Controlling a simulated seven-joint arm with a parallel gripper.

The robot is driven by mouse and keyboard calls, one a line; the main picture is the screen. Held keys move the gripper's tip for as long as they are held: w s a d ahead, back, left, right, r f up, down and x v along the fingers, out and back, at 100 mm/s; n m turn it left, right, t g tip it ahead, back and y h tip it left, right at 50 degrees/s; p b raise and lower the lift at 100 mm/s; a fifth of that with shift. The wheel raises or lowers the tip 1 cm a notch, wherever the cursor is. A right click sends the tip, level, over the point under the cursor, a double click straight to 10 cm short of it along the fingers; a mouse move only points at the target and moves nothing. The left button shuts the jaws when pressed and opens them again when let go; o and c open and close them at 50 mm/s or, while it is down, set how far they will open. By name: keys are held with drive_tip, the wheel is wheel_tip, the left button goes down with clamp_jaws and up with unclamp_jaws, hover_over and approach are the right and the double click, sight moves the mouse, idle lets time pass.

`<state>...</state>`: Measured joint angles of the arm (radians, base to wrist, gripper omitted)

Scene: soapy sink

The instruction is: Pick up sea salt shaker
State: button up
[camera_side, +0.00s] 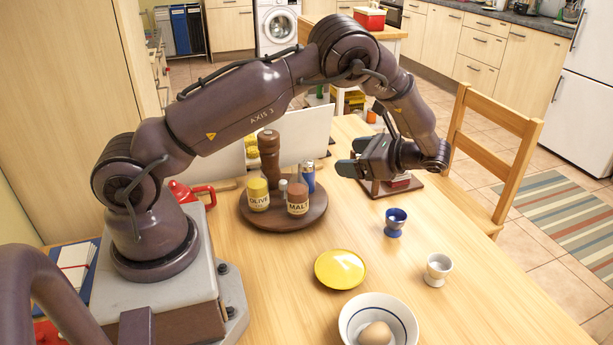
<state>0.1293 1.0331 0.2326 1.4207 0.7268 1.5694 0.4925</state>
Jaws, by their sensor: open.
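A round dark wooden turntable (262,219) stands on the table and holds several containers. A small blue shaker (308,179) with a silvery top stands upright at its right back; it may be the sea salt shaker, but I can read no salt label. A tall brown mill (269,158), a yellow-topped jar marked OLIVE (258,195), a brown-topped jar marked MALT (297,198) and a small grey-topped container (283,189) stand beside it. My gripper (353,158) is open and empty, right of the blue shaker and apart from it, with its fingers pointing left.
A dark wooden stand (416,186) sits below my gripper. A blue cup (395,222), a white egg cup (437,270), a yellow saucer (341,269) and a bowl (346,320) holding an egg (376,334) lie nearer. A wooden chair (520,150) stands at the right table edge.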

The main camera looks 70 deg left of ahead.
sight(314, 166)
wheel_tip(314, 166, down, 7)
drive_tip(key=a+m+g+y, duration=0.1)
drive_tip(key=a+m+y, duration=0.1)
drive_tip(key=m+y, duration=0.15)
drive_tip(key=shift+n+y, duration=0.25)
drive_tip(key=shift+n, duration=0.1)
drive_tip(key=x, duration=1.2)
drive_tip(key=shift+s+f, duration=0.1)
drive_tip(key=c, duration=1.1)
